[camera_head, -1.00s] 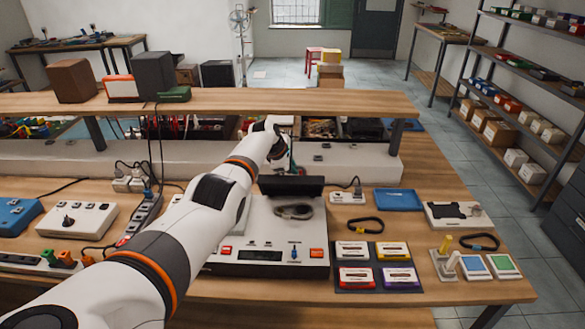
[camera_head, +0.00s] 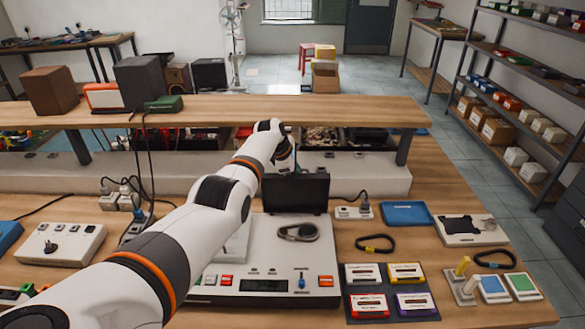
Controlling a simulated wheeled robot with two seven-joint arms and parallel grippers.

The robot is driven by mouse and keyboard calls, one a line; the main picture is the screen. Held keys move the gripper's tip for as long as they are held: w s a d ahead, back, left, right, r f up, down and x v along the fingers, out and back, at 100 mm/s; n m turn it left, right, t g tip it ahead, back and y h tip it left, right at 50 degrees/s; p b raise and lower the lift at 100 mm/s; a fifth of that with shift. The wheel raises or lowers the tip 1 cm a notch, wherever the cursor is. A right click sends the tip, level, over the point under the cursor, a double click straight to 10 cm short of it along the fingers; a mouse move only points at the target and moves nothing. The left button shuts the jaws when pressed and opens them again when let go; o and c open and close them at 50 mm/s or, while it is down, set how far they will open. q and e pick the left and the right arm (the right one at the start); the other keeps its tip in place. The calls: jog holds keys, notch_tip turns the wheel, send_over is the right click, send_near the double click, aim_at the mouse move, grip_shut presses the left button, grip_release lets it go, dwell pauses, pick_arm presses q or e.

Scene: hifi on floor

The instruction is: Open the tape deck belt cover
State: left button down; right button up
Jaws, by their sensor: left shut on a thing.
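The tape deck (camera_head: 270,262) is a white-grey unit on the workbench, with coloured buttons and a small display along its front. Its dark belt cover (camera_head: 296,194) stands raised, roughly upright, at the back of the deck. A grey looped belt (camera_head: 299,232) shows in the uncovered area in front of it. My left arm reaches in from the left over the deck. My left gripper (camera_head: 288,164) is at the cover's top edge and shut on the cover; its fingertips are partly hidden. My right gripper is not in view.
Right of the deck lie a black belt loop (camera_head: 375,243), several cassettes on a dark mat (camera_head: 350,314), a blue tray (camera_head: 407,214) and a white power strip (camera_head: 353,212). A wooden shelf (camera_head: 230,110) spans the bench behind the arm.

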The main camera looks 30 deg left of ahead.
pick_arm(q)
jog(key=shift+w+a+f, duration=0.1)
jog(key=shift+f, duration=0.15)
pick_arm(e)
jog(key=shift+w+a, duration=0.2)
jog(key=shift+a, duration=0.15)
pick_arm(q)
jog(key=c, duration=1.8)
grip_release()
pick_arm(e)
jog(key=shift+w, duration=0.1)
pick_arm(q)
jog(key=shift+r, duration=0.15)
